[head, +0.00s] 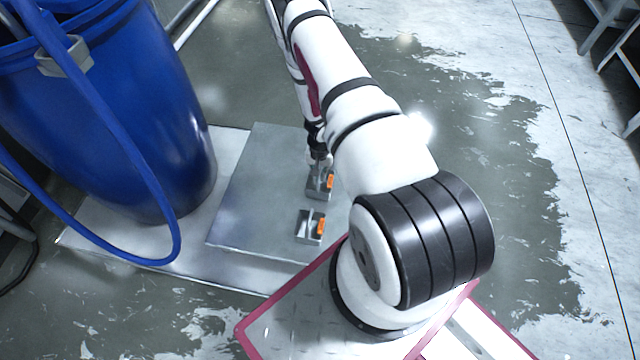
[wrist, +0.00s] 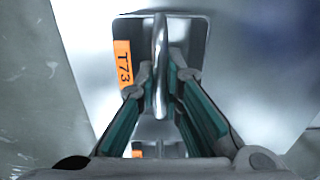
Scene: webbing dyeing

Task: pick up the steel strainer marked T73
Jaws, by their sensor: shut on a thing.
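The steel strainer marked T73 (wrist: 193,42) has an orange tag and an upright bar-like handle in the wrist view. It also shows in the head view (head: 319,189), on the grey metal plate (head: 262,160) under the end of my arm. My gripper (wrist: 160,88) is shut on its handle, one finger on each side. In the head view my gripper (head: 319,158) is small and partly hidden by my arm. Whether the strainer touches the plate I cannot tell.
A second steel piece with an orange tag (head: 309,227) lies on the plate, nearer to me. A large blue barrel (head: 150,110) with a blue hose (head: 115,135) stands at the left. Wet floor (head: 480,170) is clear at the right.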

